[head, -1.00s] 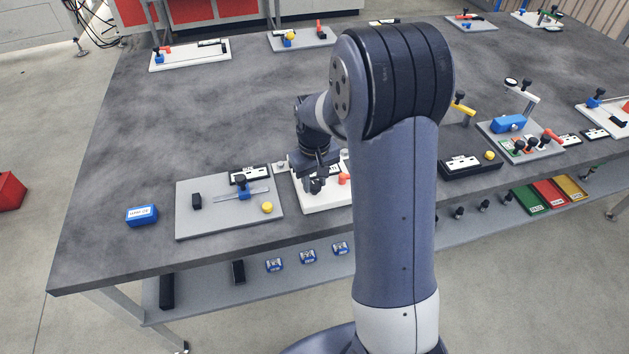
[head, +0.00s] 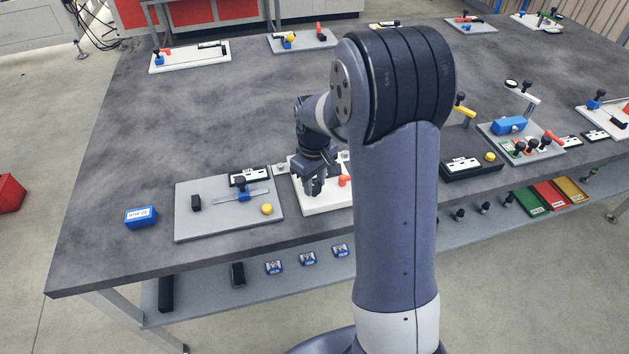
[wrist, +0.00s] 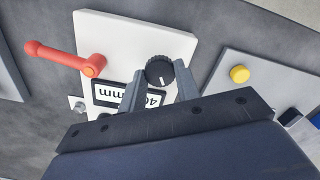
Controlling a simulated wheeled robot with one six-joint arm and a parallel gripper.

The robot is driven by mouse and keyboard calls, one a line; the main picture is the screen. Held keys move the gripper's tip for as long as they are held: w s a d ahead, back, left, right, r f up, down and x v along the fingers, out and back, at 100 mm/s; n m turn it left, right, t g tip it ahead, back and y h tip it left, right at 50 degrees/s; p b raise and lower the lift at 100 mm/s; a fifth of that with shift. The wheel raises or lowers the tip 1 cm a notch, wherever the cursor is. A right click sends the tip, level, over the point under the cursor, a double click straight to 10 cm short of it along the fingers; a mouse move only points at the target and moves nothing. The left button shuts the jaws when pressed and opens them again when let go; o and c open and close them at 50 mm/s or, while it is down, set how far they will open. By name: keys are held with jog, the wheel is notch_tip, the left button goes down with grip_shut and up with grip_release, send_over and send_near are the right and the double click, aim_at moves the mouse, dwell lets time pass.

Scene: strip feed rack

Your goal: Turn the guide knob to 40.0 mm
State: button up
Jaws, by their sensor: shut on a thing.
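The guide knob (wrist: 160,71) is a round black knob with a white mark, on a white panel (wrist: 130,27) in the wrist view. My gripper (wrist: 160,82) is shut on the knob, with one finger on each side. A display (wrist: 107,94) beside it appears upside down and shows "40" and "mm"; a finger hides the digits between. In the head view, my gripper (head: 313,188) is at the white panel (head: 322,207), and the knob cannot be made out.
A red lever (wrist: 70,58) stands on the same panel, left of the knob in the wrist view. A grey board with a yellow button (wrist: 239,74) lies to the right. In the head view, a blue labelled box (head: 141,217) stands at the table's left.

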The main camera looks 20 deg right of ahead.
aim_at(314, 186)
jog(key=o, duration=1)
notch_tip(314, 186, up, 11)
jog(key=shift+f+b, duration=0.1)
jog(key=shift+b, duration=0.25)
notch_tip(314, 186, down, 10)
jog(key=shift+f+p, duration=0.2)
jog(key=shift+p, duration=0.15)
jog(key=shift+f, duration=0.3)
jog(key=shift+r, duration=0.1)
